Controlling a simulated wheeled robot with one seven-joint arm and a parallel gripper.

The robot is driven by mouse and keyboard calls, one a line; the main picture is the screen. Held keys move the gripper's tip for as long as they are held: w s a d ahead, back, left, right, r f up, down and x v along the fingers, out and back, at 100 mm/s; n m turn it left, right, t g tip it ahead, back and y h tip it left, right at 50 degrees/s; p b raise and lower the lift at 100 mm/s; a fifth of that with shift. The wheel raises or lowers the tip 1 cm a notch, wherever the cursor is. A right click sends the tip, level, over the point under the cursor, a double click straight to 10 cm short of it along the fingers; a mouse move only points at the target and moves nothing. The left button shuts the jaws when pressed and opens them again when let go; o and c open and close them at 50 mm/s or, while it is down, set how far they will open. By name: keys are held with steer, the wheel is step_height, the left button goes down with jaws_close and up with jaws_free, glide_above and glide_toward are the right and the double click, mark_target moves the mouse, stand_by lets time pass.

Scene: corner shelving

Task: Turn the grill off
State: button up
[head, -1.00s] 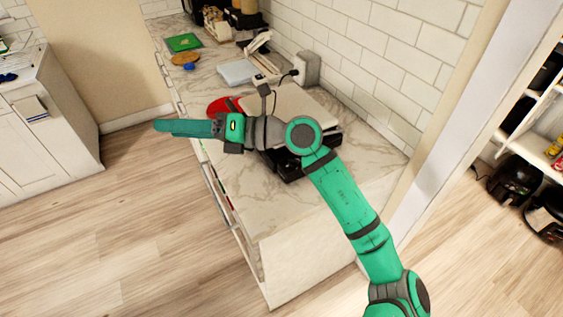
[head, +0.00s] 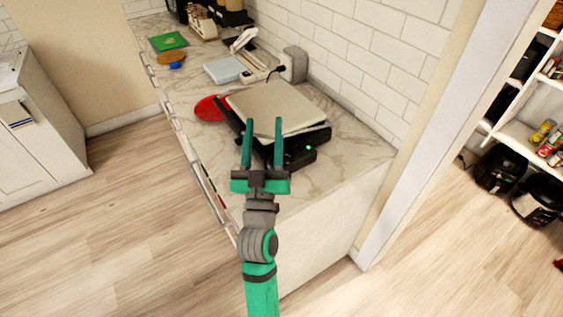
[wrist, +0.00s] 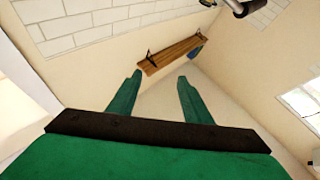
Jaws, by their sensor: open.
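The grill (head: 278,112) stands on the marble counter in the head view, a black base with a pale grey lid that looks closed. A small green light (head: 309,147) glows on its front right side. My gripper (head: 263,122) is open and empty, its two green fingers pointing toward the grill and overlapping its front edge in the picture. I cannot tell whether they touch it. In the wrist view, the open fingers (wrist: 155,88) point at the upper wall; the grill is not in that view.
A red round item (head: 211,107) lies left of the grill. The counter's front right part (head: 340,165) is bare. A wooden wall shelf (wrist: 172,54) shows in the wrist view.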

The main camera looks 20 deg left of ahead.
steer(key=s+d+f+m+g+h, duration=0.1)
steer(key=f, duration=0.4)
steer(key=s+d+f+m+g+h, duration=0.1)
steer(key=d+f+g, duration=0.1)
steer(key=f, duration=0.4)
steer(key=s+d+f+g+h, duration=0.1)
steer(key=f+g, duration=0.1)
steer(key=f, duration=0.4)
steer(key=shift+d+f+m, duration=0.15)
steer(key=shift+d+m, duration=0.05)
steer(key=shift+m, duration=0.2)
steer(key=shift+f, duration=0.25)
steer(key=x, duration=1)
steer(key=shift+w+a, duration=0.1)
steer(key=shift+w, duration=0.2)
steer(key=c, duration=1.1)
